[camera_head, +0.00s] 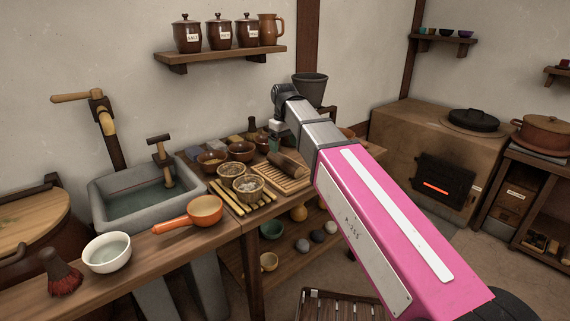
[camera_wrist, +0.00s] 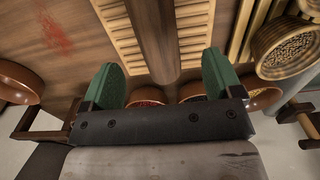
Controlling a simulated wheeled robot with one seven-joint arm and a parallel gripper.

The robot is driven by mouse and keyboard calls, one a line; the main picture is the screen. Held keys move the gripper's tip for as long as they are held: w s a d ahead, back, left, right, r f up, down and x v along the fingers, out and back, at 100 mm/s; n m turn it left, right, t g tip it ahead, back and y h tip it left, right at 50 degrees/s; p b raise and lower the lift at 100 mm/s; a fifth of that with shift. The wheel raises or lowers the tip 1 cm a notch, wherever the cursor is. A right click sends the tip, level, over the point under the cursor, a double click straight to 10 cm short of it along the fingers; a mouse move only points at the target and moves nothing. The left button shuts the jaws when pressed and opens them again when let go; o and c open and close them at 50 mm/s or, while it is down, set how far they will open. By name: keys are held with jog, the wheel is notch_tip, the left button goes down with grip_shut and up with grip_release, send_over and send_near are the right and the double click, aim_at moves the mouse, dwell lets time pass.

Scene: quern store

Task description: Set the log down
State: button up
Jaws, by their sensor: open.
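The log (camera_head: 290,163) is a brown wooden cylinder. It lies on a slatted wooden board (camera_head: 283,182) on the wooden counter. In the wrist view the log (camera_wrist: 157,35) runs down the middle, with board slats (camera_wrist: 122,38) on both sides of it. My gripper (camera_wrist: 163,80) is open, its green fingertips apart on either side of the log's near end with visible gaps. In the head view my gripper (camera_head: 275,138) is partly hidden and small, just behind the log. I cannot tell the exact height of the fingertips.
Brown bowls (camera_head: 241,151) stand left of the board, with wicker bowls of grain (camera_head: 248,187) in front. An orange pan (camera_head: 192,215) and a white bowl (camera_head: 107,252) stand at the front. A stone sink (camera_head: 141,197) is at left. A dark pot (camera_head: 310,89) stands behind my arm.

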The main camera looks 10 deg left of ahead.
aim_at(285, 157)
jog(key=shift+w+f, duration=0.15)
jog(key=shift+f, duration=1.9)
jog(key=shift+w+f, duration=0.15)
jog(key=shift+f, duration=1.9)
jog(key=c, duration=1.2)
jog(key=shift+c, duration=0.2)
